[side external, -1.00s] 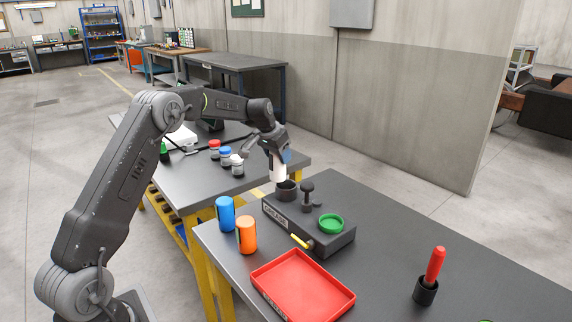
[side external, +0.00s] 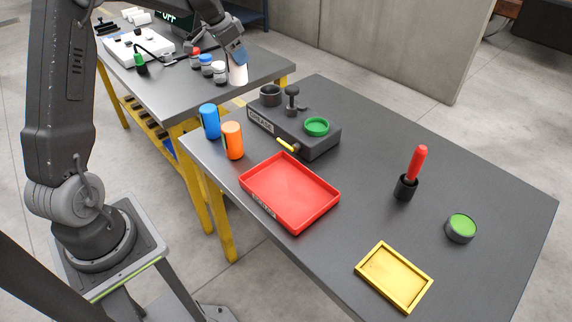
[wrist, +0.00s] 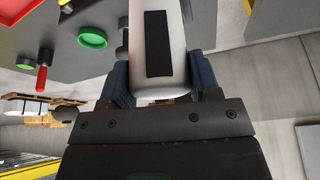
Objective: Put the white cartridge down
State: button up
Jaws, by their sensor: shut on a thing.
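The white cartridge (side external: 238,74) is held upright in my gripper (side external: 236,56), off the tables, just left of and behind the black cup (side external: 270,94) of the grease station in the picture. In the wrist view the white cartridge (wrist: 178,75) with its dark label fills the space between the blue finger pads, which are shut on it. Its lower end is outside the wrist view. A blue cartridge (side external: 210,122) and an orange cartridge (side external: 232,141) stand at the near table's left edge.
The near table has a grease station (side external: 285,137), red tray (side external: 312,202), yellow tray (side external: 366,269), red-handled tool in a holder (side external: 417,166) and green-topped tin (side external: 461,229). Small jars (side external: 207,66) stand on the rear table. The near table's right part is largely clear.

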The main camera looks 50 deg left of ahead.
jog(key=s+d+f+m+g+h, duration=0.2)
jog(key=s+d+m, duration=0.45)
jog(key=d, duration=0.35)
jog(key=s+d+f+m+g+h, duration=0.25)
jog(key=s+d+m, duration=0.35)
jog(key=d+m, duration=0.3)
jog(key=shift+n+t+y, duration=0.35)
jog(key=shift+n, duration=0.4)
jog(key=shift+w+d+f, duration=0.7)
jog(key=shift+d+f, duration=1.15)
jog(key=shift+d, duration=0.05)
jog(key=shift+w+d+f, duration=0.7)
jog(key=shift+d+f, duration=1.15)
jog(key=shift+d, duration=0.05)
jog(key=shift+w+d+f, duration=0.7)
jog(key=shift+d+f, duration=1.15)
jog(key=shift+d, duration=0.05)
jog(key=shift+f, duration=0.1)
jog(key=o, duration=1)
jog(key=shift+o, duration=0.2)
